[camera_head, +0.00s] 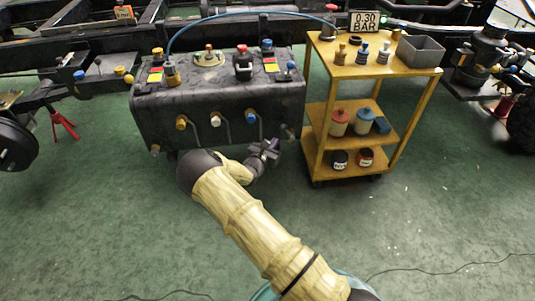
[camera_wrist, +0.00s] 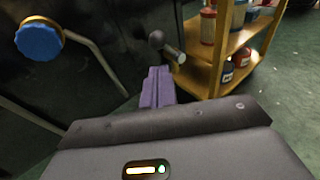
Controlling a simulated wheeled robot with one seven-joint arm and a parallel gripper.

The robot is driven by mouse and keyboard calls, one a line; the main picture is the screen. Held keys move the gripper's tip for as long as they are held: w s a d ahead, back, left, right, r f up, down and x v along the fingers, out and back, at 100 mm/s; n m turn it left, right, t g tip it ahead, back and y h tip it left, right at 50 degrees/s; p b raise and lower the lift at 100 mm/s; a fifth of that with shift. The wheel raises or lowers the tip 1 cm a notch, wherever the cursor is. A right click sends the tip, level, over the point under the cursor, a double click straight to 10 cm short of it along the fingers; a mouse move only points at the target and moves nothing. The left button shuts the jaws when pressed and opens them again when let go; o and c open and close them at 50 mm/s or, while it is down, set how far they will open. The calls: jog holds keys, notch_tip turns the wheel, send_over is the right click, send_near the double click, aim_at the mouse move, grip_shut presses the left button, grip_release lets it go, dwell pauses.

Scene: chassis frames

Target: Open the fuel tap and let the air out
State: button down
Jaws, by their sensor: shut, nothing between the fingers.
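A black tank (camera_head: 220,98) hangs on the chassis frame. Its front carries pipes ending in a yellow knob (camera_head: 181,124), a white knob (camera_head: 215,120) and a blue knob (camera_head: 250,117); the blue knob is large at the upper left of the wrist view (camera_wrist: 39,40). A silver stub (camera_wrist: 175,54) with a dark ball (camera_wrist: 156,40) shows just beyond my fingertips in the wrist view. My gripper (camera_head: 268,149) is shut and empty, in front of the tank's lower right. Its purple fingers (camera_wrist: 157,86) appear near the stub; contact cannot be told. Which knob is the fuel tap is unclear.
A yellow trolley (camera_head: 315,113) with bottles, jars and a grey bin (camera_head: 421,50) stands close right of my gripper. A blue hose (camera_head: 245,13) arches from the tank top to the trolley. A sign (camera_head: 364,21) reads 0.30 BAR. Green floor (camera_head: 430,210) is mostly clear.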

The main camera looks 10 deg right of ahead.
jog(key=w+d, duration=0.1)
jog(key=w+b, duration=0.1)
jog(key=w+d, duration=0.1)
jog(key=shift+w+d+r+b, duration=0.3)
jog(key=shift+w+d, duration=0.05)
jog(key=shift+w, duration=0.05)
jog(key=shift+w+a, duration=0.1)
jog(key=shift+a, duration=0.1)
